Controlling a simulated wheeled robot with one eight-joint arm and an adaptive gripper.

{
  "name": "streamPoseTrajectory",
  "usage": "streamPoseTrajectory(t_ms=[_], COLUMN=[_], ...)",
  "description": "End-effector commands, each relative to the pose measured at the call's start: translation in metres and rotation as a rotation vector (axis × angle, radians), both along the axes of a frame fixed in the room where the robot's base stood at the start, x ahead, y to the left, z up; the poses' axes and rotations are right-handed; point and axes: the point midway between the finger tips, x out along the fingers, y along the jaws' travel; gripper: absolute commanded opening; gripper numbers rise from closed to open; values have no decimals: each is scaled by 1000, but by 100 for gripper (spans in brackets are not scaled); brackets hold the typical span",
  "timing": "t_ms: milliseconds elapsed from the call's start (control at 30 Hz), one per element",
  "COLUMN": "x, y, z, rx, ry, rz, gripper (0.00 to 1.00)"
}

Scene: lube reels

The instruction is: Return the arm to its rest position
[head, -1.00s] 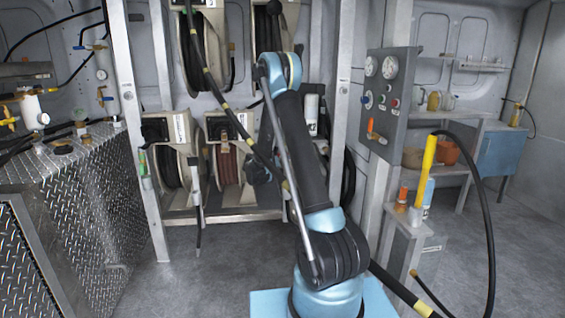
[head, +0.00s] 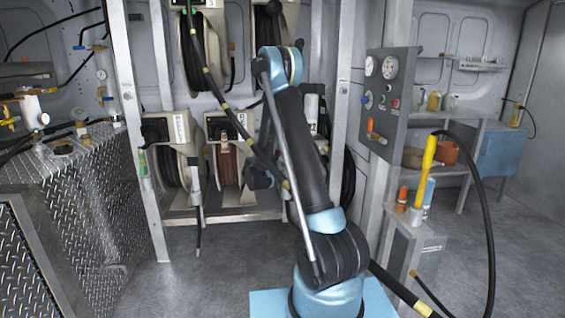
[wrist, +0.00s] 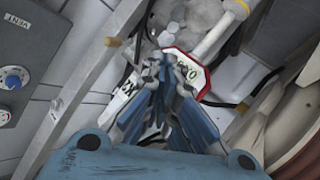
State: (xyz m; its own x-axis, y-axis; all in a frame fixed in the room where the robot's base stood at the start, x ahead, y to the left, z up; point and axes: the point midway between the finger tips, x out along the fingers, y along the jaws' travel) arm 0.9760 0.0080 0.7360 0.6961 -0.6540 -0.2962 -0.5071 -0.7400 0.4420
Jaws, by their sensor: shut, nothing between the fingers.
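My arm rises from its blue base in the middle of the head view, with the elbow up high in front of the reel rack and the forearm hidden behind the upper arm. A dark part near the wrist shows low behind the upper arm, left of it. My gripper (wrist: 165,68) is in the wrist view, its grey and blue fingers drawn together with nothing held. Behind the fingertips is a white label with a red border (wrist: 187,72). I cannot tell the distance to it.
Hose reels (head: 228,160) hang in a grey rack behind the arm. A gauge panel (head: 388,95) and a small stand with a yellow-handled tool (head: 427,163) are on the right. A diamond-plate tank (head: 95,205) stands left. The floor (head: 215,285) between tank and base is clear.

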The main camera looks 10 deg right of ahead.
Motion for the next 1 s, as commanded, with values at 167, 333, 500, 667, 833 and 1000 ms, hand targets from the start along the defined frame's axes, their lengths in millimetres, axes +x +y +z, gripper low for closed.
streamPoseTrajectory(t_ms=[167, 333, 500, 667, 833, 1000], x=[-1, -2, -14, -38, -70, -104], y=[0, -1, -10, -24, -38, -49], z=[0, 1, 14, 34, 53, 68], rx=[0, 2, 17, 49, 88, 129], ry=[0, 2, 35, 99, 172, 244], rz=[0, -1, -12, -24, -36, -40], gripper=[0, 0, 0, 0, 0, 0])
